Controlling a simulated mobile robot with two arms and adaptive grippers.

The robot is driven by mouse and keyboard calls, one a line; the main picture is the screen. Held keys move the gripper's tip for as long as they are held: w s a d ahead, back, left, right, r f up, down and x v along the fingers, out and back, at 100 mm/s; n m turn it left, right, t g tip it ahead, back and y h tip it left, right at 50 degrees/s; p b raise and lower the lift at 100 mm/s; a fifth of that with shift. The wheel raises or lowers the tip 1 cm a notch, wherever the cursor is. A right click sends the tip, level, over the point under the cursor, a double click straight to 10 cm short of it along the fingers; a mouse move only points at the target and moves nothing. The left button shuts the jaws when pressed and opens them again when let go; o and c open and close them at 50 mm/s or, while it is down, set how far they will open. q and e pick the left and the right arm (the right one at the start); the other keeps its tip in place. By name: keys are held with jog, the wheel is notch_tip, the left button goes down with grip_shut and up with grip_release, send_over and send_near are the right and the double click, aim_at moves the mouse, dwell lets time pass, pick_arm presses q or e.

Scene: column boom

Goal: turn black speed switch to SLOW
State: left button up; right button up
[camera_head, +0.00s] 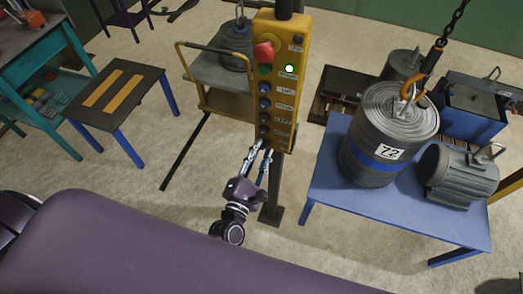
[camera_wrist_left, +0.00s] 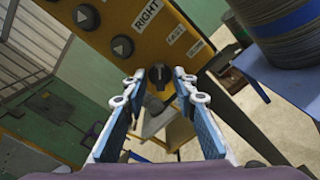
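The yellow control box (camera_head: 282,75) hangs in the middle of the head view, with a red button and a column of dark buttons. In the left wrist view, the black speed switch (camera_wrist_left: 157,76) sits near the lower end of the yellow panel (camera_wrist_left: 140,55), beside small FAST/SLOW labels (camera_wrist_left: 183,40). Its exact setting is too small to read. My left gripper (camera_head: 260,151) is at the bottom end of the box. In the wrist view, its fingertips (camera_wrist_left: 158,84) are apart, one on each side of the switch, with visible gaps. My right gripper is out of view.
A blue table (camera_head: 325,188) at right bears a large grey coil (camera_head: 385,120) under a chain hook and a grey motor (camera_head: 462,175). A trolley (camera_head: 215,75) stands behind the box. A small dark table (camera_head: 115,90) stands at left. Open floor lies between.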

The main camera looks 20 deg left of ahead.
pick_arm(q)
grip_shut()
jog(key=m, duration=0.5)
jog(key=shift+m, duration=0.4)
jog(key=m+p, duration=0.1)
jog(key=m, duration=0.4)
jog(key=shift+f+m, duration=0.1)
jog(key=shift+m, duration=0.3)
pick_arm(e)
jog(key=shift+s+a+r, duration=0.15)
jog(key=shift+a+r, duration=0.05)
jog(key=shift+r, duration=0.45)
pick_arm(q)
jog(key=shift+m, duration=0.3)
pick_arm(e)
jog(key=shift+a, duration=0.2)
